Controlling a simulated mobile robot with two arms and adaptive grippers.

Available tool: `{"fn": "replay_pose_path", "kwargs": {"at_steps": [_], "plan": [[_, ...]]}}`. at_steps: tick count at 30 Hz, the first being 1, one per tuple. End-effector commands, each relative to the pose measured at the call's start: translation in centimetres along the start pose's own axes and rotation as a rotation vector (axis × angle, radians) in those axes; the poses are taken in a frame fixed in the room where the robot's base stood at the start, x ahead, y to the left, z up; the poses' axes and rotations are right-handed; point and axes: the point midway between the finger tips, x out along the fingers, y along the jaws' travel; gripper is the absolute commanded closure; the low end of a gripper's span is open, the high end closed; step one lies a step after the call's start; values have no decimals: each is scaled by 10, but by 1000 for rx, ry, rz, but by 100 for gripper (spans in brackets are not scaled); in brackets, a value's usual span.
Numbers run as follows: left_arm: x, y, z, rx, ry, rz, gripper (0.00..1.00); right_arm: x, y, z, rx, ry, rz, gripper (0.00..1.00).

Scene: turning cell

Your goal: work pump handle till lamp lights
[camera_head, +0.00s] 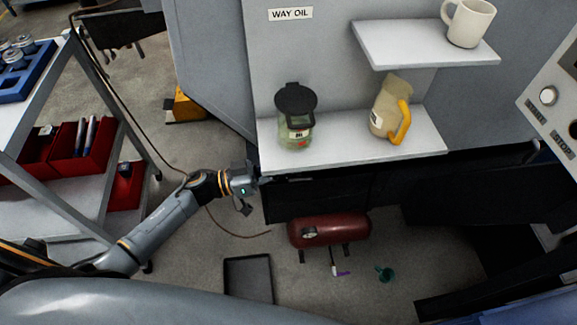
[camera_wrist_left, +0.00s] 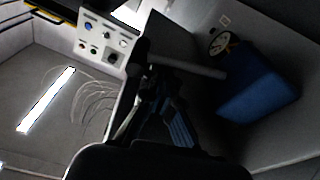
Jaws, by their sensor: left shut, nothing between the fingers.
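My left gripper (camera_head: 250,192) is shut and empty, just left of and below the front left corner of the lower shelf. Its dark fingers (camera_wrist_left: 165,112) show in the left wrist view. There a grey rod (camera_wrist_left: 190,66) crosses just beyond the fingers, beside a blue box (camera_wrist_left: 258,85) and a round gauge (camera_wrist_left: 219,42). The rod may be the pump handle; I cannot tell whether the fingers touch it. A control panel (camera_wrist_left: 103,45) with several buttons or lamps is at the upper left there; no lamp is clearly lit. My right gripper is out of view.
The lower shelf (camera_head: 350,150) under the WAY OIL label (camera_head: 290,14) holds a black-lidded jar (camera_head: 296,118) and a yellow-handled jug (camera_head: 389,108). A mug (camera_head: 467,22) stands above. A red tank (camera_head: 330,229) and black tray (camera_head: 248,278) are on the floor. A cart (camera_head: 60,190) stands left.

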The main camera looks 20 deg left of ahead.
Motion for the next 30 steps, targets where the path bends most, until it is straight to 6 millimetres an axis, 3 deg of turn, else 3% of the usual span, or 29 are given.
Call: {"fn": "replay_pose_path", "kwargs": {"at_steps": [11,25,30], "plan": [[-2,1,11,105,-4,15,100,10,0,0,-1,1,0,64],[-5,0,34,414,-3,59,100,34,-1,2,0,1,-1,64],[-6,-1,38,419,-4,59,100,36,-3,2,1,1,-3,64]]}}
